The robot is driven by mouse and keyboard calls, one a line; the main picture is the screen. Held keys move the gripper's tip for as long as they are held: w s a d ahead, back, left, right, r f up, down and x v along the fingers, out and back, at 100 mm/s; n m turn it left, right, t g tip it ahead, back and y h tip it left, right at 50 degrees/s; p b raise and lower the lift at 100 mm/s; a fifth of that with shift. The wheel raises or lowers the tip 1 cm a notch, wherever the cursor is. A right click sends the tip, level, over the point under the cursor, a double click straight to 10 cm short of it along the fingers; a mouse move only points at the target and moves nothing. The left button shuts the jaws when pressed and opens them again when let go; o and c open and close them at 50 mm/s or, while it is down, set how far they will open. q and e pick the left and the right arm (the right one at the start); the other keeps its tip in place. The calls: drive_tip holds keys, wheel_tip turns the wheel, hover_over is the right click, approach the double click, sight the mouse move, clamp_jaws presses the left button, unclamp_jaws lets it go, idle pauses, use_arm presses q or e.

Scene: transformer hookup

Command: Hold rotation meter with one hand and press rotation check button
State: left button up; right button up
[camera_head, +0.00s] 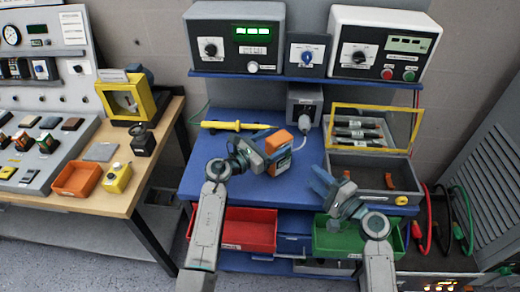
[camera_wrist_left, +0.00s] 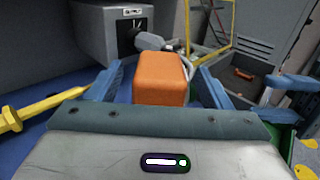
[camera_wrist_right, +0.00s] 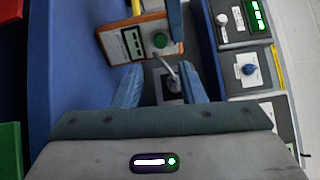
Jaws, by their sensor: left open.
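The rotation meter (camera_head: 280,141) is an orange and grey box at the middle of the blue bench. In the right wrist view the meter (camera_wrist_right: 131,42) shows a screen and a green button (camera_wrist_right: 160,40). My left gripper (camera_head: 270,152) is open, with its fingers to either side of the meter; in the left wrist view the orange end (camera_wrist_left: 162,78) shows between them. Whether they touch it cannot be told. My right gripper (camera_head: 325,185) is open and empty, apart from the meter, to its lower right in the head view. Its fingers point toward the bench.
A grey plug (camera_head: 302,123) on a cable sits at a socket box (camera_head: 304,100) behind the meter. A yellow stick (camera_head: 235,126) lies at the back left. An open yellow-lidded case (camera_head: 375,175) stands right. Red (camera_head: 235,229) and green (camera_head: 340,243) bins are below the front edge.

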use_arm(q)
drive_tip(key=shift+x, duration=1.35)
drive_tip(key=shift+c, duration=0.4)
drive_tip(key=c, duration=1.1)
drive_tip(key=shift+c, duration=0.5)
use_arm(e)
clamp_jaws()
